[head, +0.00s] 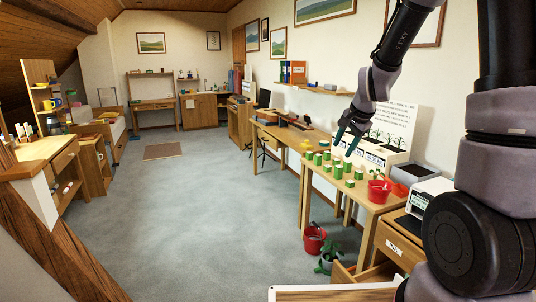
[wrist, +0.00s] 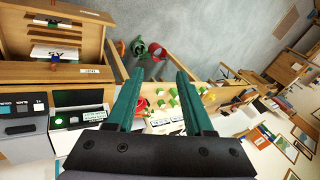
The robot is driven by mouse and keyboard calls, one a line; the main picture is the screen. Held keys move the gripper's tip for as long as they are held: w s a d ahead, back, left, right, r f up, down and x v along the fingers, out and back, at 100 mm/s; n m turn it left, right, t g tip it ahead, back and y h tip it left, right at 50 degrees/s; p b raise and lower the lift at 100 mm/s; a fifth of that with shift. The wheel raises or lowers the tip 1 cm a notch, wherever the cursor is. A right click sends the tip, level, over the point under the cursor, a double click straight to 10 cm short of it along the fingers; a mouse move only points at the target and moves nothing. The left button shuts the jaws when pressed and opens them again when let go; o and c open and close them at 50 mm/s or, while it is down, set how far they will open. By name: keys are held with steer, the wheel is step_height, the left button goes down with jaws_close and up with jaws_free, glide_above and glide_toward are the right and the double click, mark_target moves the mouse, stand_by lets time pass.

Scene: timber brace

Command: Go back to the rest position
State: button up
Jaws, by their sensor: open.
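A red bucket (head: 379,191) stands on the same table.
A printer (head: 430,191) and an open drawer (head: 365,272) are close by at right. A wooden desk (head: 291,137) stands behind. The grey carpet (head: 190,210) is clear in the middle.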

steer(key=s+r+n, duration=0.3)
steer(key=s+r, duration=0.6)
steer(key=s, duration=0.3)
steer(key=s+d+r+n+t, duration=0.1)
steer(key=s+r+n, duration=0.2)
steer(key=s+r, duration=0.5)
steer(key=s, duration=0.5)
steer(key=shift+r+n+y, duration=0.3)
steer(key=shift+r+n, duration=0.05)
steer(key=shift+n, duration=0.05)
